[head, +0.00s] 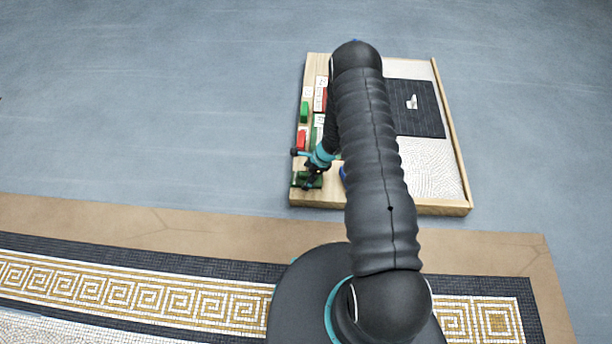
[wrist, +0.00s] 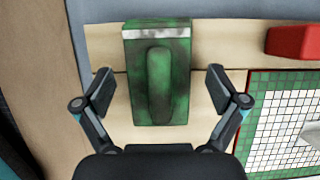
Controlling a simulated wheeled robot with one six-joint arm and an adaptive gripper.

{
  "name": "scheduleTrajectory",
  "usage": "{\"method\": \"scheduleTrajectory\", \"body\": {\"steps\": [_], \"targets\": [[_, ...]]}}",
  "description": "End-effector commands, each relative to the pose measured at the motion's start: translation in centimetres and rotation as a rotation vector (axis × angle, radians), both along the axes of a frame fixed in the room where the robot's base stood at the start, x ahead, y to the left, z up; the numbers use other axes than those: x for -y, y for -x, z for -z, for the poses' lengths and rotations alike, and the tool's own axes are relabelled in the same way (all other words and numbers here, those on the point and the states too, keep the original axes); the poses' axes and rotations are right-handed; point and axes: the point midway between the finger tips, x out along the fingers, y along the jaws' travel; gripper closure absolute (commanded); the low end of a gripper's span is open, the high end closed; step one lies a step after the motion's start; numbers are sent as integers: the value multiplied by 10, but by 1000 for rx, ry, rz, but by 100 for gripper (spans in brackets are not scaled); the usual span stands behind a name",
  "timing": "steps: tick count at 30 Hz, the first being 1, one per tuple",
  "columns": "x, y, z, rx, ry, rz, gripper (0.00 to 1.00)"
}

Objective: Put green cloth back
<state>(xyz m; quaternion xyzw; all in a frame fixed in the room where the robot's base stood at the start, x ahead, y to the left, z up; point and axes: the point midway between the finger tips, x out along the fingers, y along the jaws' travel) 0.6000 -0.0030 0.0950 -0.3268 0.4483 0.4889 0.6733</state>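A dark green, block-like piece (wrist: 140,80) with a pale grey band at its far end and a raised long ridge lies on the light wooden board in the wrist view. It may be the green cloth; its material is hard to tell. In the head view it shows as a small dark green shape (head: 317,183) at the board's near left corner, partly covered by my gripper (head: 308,184). In the wrist view my gripper (wrist: 161,90) is open, its fingers apart on the left and right of the green piece, with a visible gap on each side.
A wooden-edged board (head: 456,150) holds a dark square panel (head: 425,120) with a small white piece. A green item (head: 304,112) and a red item (head: 301,139) lie along its left side. A red block (wrist: 292,42) and a green-bordered tile panel (wrist: 270,82) lie right of my gripper.

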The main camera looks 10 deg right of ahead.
Motion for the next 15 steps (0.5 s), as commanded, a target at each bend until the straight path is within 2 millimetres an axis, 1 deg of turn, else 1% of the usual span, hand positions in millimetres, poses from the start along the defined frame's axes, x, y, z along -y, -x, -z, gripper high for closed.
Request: {"method": "scheduleTrajectory", "body": {"steps": [7,10,13,15], "targets": [[0,0,0,0,0,0,3],[0,0,-4,0,0,0,3],[3,0,-12,3,0,1,3],[7,1,-22,3,0,1,3]]}}
